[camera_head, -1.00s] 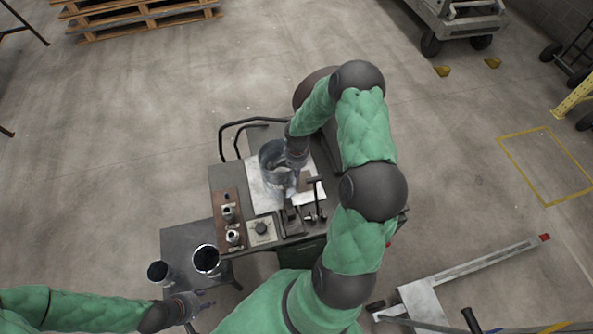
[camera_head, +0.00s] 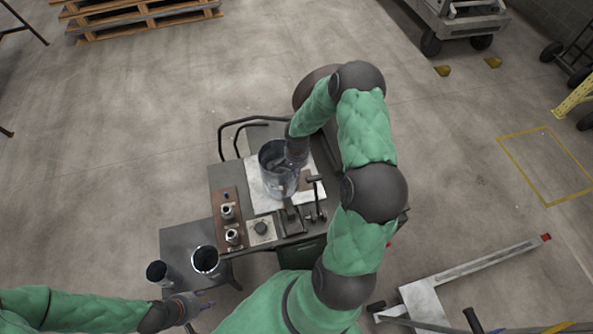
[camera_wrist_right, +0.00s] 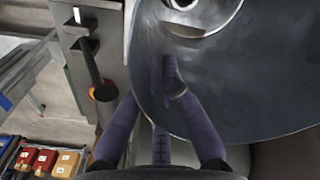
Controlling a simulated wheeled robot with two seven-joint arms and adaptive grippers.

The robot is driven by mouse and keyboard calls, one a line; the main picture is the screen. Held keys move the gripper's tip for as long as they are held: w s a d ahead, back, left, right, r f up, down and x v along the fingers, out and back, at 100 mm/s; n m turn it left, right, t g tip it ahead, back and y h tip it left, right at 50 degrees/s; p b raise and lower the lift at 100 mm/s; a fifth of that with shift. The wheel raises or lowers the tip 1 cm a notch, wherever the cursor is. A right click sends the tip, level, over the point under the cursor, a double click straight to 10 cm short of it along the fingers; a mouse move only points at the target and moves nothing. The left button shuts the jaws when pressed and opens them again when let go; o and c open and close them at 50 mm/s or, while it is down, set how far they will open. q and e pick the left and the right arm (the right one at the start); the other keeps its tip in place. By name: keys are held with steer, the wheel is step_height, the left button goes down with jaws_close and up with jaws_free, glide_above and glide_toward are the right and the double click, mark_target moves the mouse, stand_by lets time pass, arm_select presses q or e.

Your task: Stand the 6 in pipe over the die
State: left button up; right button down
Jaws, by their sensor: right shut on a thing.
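A shiny grey metal pipe (camera_head: 279,180) stands roughly upright at the machine's pale plate, its open top facing the head camera. My right gripper (camera_head: 297,158) is shut on the pipe's wall at the right of its rim. In the right wrist view the fingers (camera_wrist_right: 170,82) lie against a large curved grey metal surface (camera_wrist_right: 235,75). I cannot make out the die for certain or tell whether the pipe is around it; the pipe's lower end is hidden. My left gripper (camera_head: 205,299) is empty, with its fingertips apart, beside the small side table.
Two dark-mouthed pipes (camera_head: 206,260) (camera_head: 158,271) stand on the side table (camera_head: 180,239). Small metal fittings (camera_head: 229,211) sit on a brown board left of the pipe. A T-handled lever (camera_head: 315,195) stands close to the pipe's right. A pallet jack (camera_head: 440,290) stands on the floor at right.

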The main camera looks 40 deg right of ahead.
steer(key=shift+f+b, duration=0.25)
steer(key=shift+b, duration=0.1)
steer(key=c, duration=1.3)
jaws_free()
steer(key=shift+r, duration=0.1)
step_height(320, 180, up, 12)
steer(key=shift+f, duration=0.1)
